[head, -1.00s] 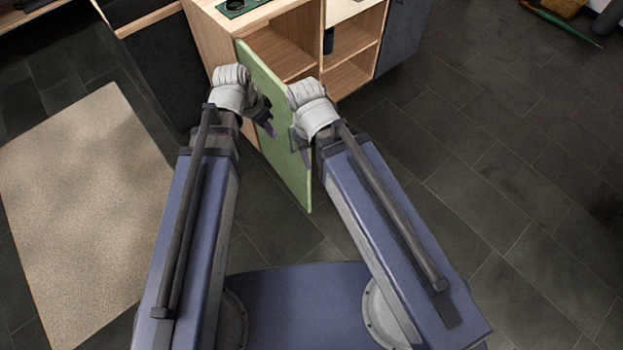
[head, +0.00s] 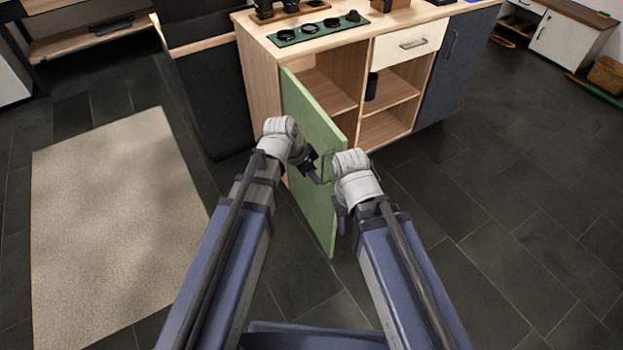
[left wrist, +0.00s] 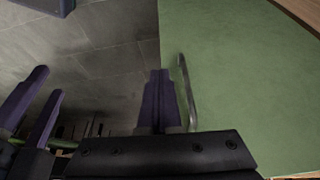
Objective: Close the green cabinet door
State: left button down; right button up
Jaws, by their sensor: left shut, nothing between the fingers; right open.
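The green cabinet door (head: 310,195) stands wide open, jutting out from the left side of the wooden cabinet toward me. Its metal handle (head: 325,165) is near the free edge and also shows in the left wrist view (left wrist: 188,92). My left gripper (head: 318,177) is shut and empty, in front of the door's handle side. In the left wrist view its fingers (left wrist: 160,98) appear close beside the handle; contact cannot be told. My right gripper (head: 341,220) is near the door's free edge, partly hidden by its wrist. Its parted fingers (left wrist: 32,108) show left of the door in the left wrist view.
The cabinet's open shelves (head: 388,95) hold a dark cup (head: 371,87). A white drawer (head: 408,44) and a dark blue door (head: 455,60) are to the right. A beige rug (head: 115,220) lies at left.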

aim_at(332, 179)
pick_arm(q)
jog(key=shift+w+d+f+b, duration=0.5)
jog(key=shift+d+f+b, duration=0.05)
jog(key=shift+d+f, duration=0.25)
jog(key=shift+w+d+f+b, duration=0.55)
jog(key=shift+d+f, duration=0.1)
jog(key=shift+d, duration=0.2)
jog(key=shift+w+d+f+b, duration=0.5)
jog(key=shift+d+f, duration=0.25)
jog(key=shift+d, duration=0.05)
